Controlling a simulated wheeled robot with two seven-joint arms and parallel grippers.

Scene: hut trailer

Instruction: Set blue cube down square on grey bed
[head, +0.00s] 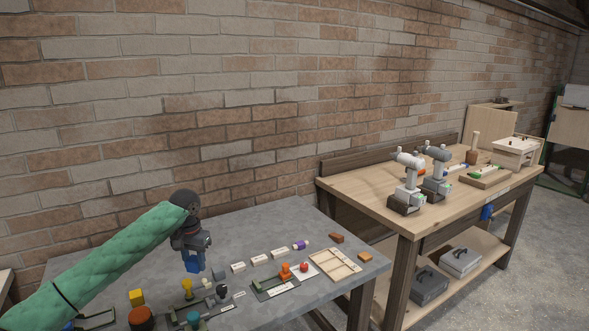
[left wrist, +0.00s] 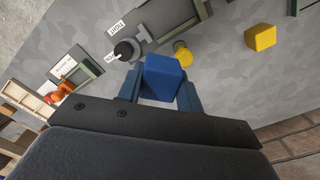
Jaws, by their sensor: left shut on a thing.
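My left gripper (head: 192,252) points down over the grey table and is shut on a blue cube (head: 193,265). In the left wrist view the cube (left wrist: 163,76) sits between the two blue-grey fingers of the gripper (left wrist: 160,85), its far end sticking out past them. A dark grey flat bed (left wrist: 172,18) with a white label lies beyond the cube in the left wrist view; I cannot tell for sure that it is the grey bed. The cube appears held above the table, apart from it. My right gripper is not in view.
A yellow cube (left wrist: 261,37), a yellow knob (left wrist: 183,54) and a black round knob (left wrist: 126,50) are near the cube. On the grey table (head: 262,226) are a wooden tray (head: 335,264) and several small blocks. A wooden bench (head: 385,190) stands to the right. The table's back is clear.

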